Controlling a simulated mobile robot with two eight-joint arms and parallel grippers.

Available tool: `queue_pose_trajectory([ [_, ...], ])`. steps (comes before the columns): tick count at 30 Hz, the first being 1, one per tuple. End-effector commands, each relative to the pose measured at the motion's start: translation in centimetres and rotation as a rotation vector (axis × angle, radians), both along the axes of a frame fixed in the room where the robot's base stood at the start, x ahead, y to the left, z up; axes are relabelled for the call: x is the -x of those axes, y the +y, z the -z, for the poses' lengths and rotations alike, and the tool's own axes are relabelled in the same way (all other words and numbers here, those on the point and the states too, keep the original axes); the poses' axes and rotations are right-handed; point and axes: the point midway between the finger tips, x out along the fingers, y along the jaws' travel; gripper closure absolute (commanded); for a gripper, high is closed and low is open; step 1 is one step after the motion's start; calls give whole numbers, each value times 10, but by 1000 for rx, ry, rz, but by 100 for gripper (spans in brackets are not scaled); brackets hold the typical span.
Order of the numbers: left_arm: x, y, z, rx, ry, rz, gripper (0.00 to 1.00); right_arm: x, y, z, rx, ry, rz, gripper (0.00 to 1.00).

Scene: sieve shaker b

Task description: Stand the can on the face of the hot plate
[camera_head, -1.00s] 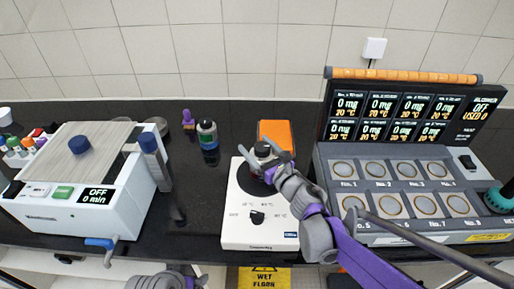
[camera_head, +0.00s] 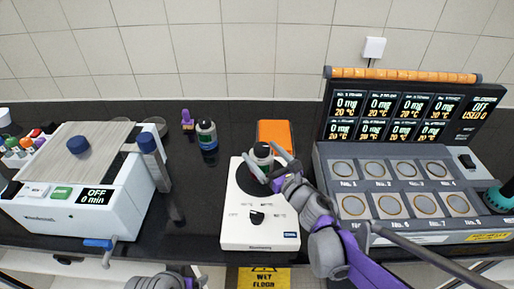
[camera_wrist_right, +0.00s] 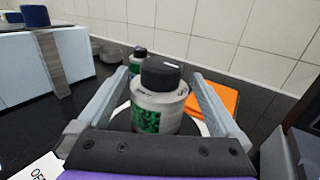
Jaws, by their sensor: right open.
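The can (camera_head: 262,153), grey with a black top, stands upright on the dark round face (camera_head: 250,181) of the white hot plate (camera_head: 262,225). In the right wrist view the can (camera_wrist_right: 160,100) shows a green label and sits between the spread fingers, with gaps at both sides. My right gripper (camera_head: 272,167) is open around or just in front of the can. A grey and purple part of my left arm (camera_head: 165,282) shows at the bottom edge; its fingers are not visible.
A similar bottle (camera_head: 207,135) and a purple-topped bottle (camera_head: 187,120) stand left of the hot plate. An orange box (camera_head: 276,135) lies behind it. A white shaker machine (camera_head: 80,185) is at left; a multi-station instrument (camera_head: 410,190) is at right.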

Motion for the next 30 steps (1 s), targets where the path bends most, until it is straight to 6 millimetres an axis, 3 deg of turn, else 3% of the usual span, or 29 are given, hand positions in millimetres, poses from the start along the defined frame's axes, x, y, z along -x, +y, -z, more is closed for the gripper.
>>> queue_pose_trajectory([
  [6,1,0,3,0,1,0,14,41,-28,1,1,0,3,0],
  [12,1,0,4,0,2,0,14,63,-43,0,1,0,3,0],
  [30,1,0,4,0,2,0,14,70,-47,0,0,0,0,0],
])
